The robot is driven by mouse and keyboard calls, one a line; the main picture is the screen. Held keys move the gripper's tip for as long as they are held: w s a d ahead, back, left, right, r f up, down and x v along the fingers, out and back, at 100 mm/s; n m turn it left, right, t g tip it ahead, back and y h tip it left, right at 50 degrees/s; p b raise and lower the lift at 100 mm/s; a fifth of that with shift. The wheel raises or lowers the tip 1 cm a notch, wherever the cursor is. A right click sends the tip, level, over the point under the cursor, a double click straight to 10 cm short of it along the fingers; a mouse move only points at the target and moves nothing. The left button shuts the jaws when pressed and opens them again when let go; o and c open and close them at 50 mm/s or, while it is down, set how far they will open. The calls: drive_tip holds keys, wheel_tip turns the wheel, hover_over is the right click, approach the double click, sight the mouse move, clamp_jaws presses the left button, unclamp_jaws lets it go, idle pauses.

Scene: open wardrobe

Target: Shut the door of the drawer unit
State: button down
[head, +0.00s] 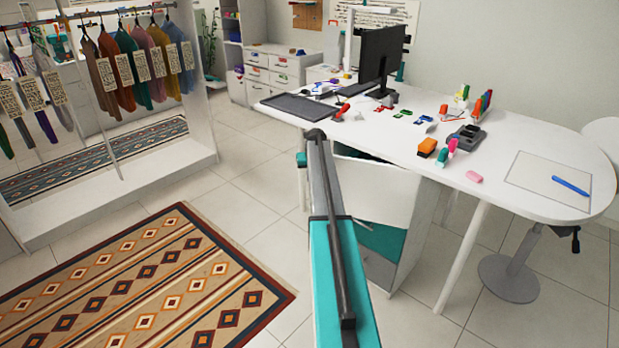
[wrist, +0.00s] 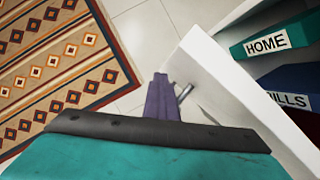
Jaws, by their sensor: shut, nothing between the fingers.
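The drawer unit (head: 415,238) is white and stands under the desk, partly hidden by my arm in the head view. In the wrist view its white door (wrist: 215,85) stands open, with a small grey handle (wrist: 184,92) on it. Binders labelled HOME (wrist: 267,41) and BILLS (wrist: 287,100) show in the open unit to the right of the door. My gripper (wrist: 162,82) is shut and empty, just left of the handle in the picture. I cannot tell whether it touches the door. The gripper is hidden in the head view.
A patterned rug (head: 150,285) lies on the tiled floor at the left. A stool (head: 510,275) stands under the desk's right end. A clothes rack stands at the left.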

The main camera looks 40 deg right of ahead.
drive_tip(key=s+a+r+b, duration=0.1)
drive_tip(key=s+a+r, duration=0.2)
drive_tip(key=a+r, duration=0.3)
drive_tip(key=v, duration=0.3)
drive_tip(key=shift+w+r, duration=0.25)
idle(0.6)
